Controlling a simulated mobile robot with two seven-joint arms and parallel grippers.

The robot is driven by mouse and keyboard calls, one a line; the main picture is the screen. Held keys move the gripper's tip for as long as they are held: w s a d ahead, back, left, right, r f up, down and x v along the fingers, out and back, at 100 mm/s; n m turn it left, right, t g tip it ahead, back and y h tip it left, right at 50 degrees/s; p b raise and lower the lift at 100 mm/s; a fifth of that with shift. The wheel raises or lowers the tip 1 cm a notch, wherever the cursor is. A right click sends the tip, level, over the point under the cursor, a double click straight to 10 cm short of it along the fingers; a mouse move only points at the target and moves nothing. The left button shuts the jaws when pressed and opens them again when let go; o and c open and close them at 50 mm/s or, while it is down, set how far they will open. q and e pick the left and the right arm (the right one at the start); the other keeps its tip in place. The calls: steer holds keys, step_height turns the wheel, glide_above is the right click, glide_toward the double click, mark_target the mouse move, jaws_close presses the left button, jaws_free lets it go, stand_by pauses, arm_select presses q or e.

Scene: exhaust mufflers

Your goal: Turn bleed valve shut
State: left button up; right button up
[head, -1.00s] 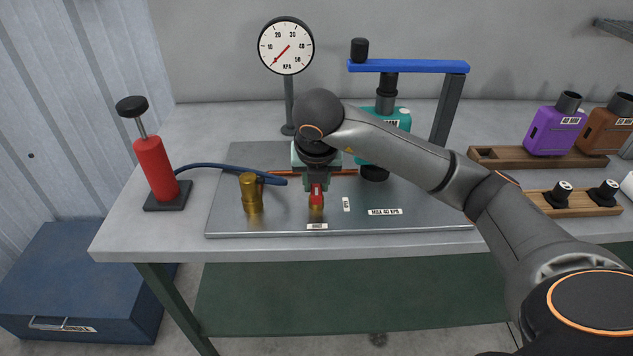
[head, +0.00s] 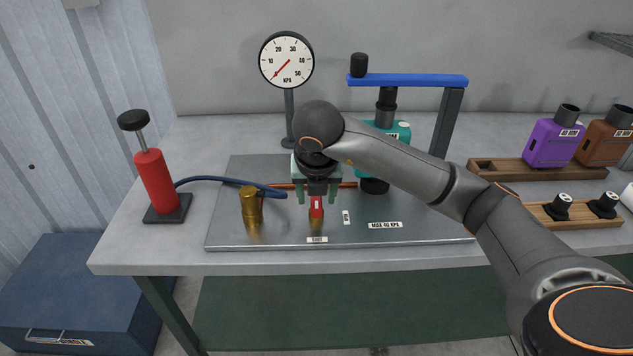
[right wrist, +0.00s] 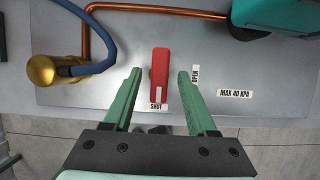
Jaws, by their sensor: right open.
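The red bleed valve handle (head: 316,208) stands on the metal plate (head: 385,240), on a brass body. In the right wrist view the handle (right wrist: 159,75) lies lengthwise, its near end at the SHUT label (right wrist: 156,107). The OPEN label (right wrist: 196,75) is off to its right. My right gripper (head: 318,199) is open over the valve. In the wrist view its green fingers (right wrist: 160,73) stand on either side of the handle, with a gap on both sides. My left gripper is not in view.
A brass fitting (head: 251,206) with a blue hose (head: 228,182) stands left of the valve, and a red hand pump (head: 156,180) further left. A pressure gauge (head: 286,60) and a teal muffler under a blue clamp bar (head: 415,80) stand behind.

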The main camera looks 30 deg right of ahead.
mark_target(317, 209)
steer(key=p+v, duration=0.2)
steer(key=v, duration=0.5)
steer(key=shift+w+r, duration=0.1)
steer(key=shift+r, duration=0.25)
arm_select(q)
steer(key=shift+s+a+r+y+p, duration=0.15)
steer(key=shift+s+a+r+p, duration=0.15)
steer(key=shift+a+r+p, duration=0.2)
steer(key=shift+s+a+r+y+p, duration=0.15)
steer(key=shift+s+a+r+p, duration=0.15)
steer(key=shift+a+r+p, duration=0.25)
arm_select(e)
steer(key=v, duration=0.4)
steer(key=shift+s+a+r, duration=0.1)
steer(key=shift+s, duration=0.15)
